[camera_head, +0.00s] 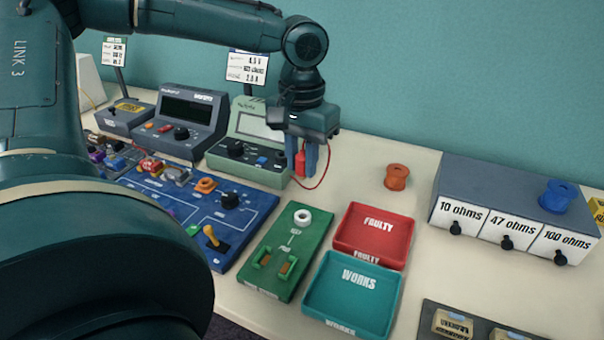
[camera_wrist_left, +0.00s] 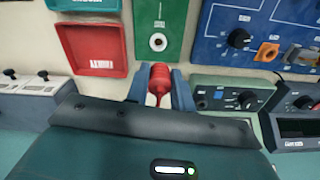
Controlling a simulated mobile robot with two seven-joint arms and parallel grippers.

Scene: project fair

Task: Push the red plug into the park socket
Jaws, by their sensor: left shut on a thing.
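My left gripper (camera_head: 306,160) points down and is shut on the red plug (camera_head: 300,163), which also shows between the two fingers in the left wrist view (camera_wrist_left: 159,80). A thin red lead curves from the plug. The plug is in the air, in front of the pale green meter. A white ringed socket (camera_head: 302,217) sits at the far end of a green board (camera_head: 283,237); it also shows in the left wrist view (camera_wrist_left: 158,42). The plug is apart from this socket. The board's lettering is too small to tell if this is the park socket. My right gripper is not in view.
The pale green meter (camera_head: 247,172) stands close behind the gripper. A blue circuit board (camera_head: 235,215) lies left of the green board. A red tray (camera_head: 374,236) and a teal tray (camera_head: 352,297) lie right. An orange spool (camera_head: 396,177) and grey resistor box (camera_head: 465,182) stand farther right.

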